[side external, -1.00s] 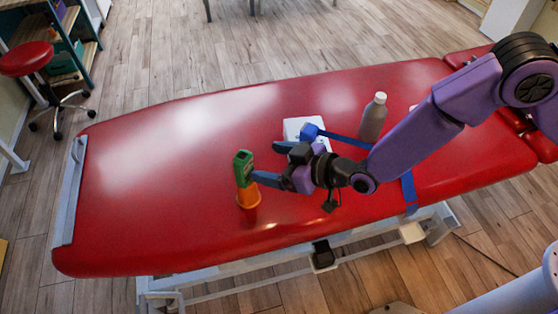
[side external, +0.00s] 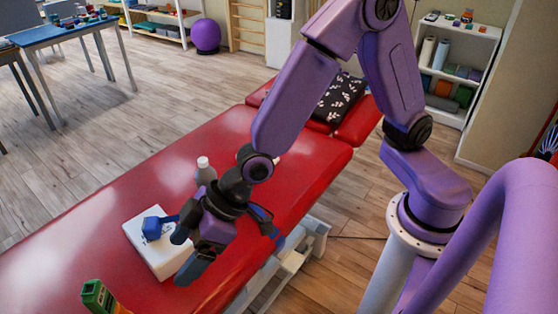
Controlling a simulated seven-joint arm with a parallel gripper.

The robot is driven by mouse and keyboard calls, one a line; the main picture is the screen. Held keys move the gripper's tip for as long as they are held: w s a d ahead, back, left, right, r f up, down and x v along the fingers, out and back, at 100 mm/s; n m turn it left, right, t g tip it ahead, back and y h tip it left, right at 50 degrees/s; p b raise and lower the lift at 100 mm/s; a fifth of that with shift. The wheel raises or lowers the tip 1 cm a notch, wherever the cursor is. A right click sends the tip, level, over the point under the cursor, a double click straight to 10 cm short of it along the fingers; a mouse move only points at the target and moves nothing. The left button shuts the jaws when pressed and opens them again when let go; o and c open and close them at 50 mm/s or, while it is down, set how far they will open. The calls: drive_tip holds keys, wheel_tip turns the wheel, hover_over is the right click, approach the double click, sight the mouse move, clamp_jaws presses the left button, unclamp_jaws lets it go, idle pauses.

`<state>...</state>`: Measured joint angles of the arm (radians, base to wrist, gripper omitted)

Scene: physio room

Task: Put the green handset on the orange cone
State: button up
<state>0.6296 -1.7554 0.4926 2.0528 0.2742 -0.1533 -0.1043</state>
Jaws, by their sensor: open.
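The green handset (side external: 95,296) is at the bottom left edge of the view, partly cut off. Only a sliver of the orange cone (side external: 121,309) shows just beside its lower part. The frame edge hides most of the cone, so how the handset meets it cannot be seen now. My gripper (side external: 187,256) is open and empty, over the red couch to the right of the handset. A clear gap lies between its fingers and the handset.
On the red couch (side external: 95,232), a white box (side external: 163,258) with a blue dumbbell-like object (side external: 155,227) lies close behind my fingers. A grey bottle (side external: 205,174) stands farther back. A blue strap (side external: 266,224) lies by my wrist. The couch's far left surface is clear.

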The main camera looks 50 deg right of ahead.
drive_tip(key=s+d+r+g+h, duration=0.1)
drive_tip(key=s+d+r+h, duration=0.1)
drive_tip(key=s+d, duration=0.3)
drive_tip(key=s+d+r+n+g+h, duration=0.1)
drive_tip(key=s+d, duration=0.4)
drive_tip(key=d, duration=0.9)
drive_tip(key=s+d+r+g+h, duration=0.2)
drive_tip(key=s+d+r+h, duration=0.1)
drive_tip(key=d, duration=0.6)
drive_tip(key=shift+s+d+n+h, duration=0.4)
drive_tip(key=shift+s+h, duration=0.2)
drive_tip(key=shift+s, duration=0.6)
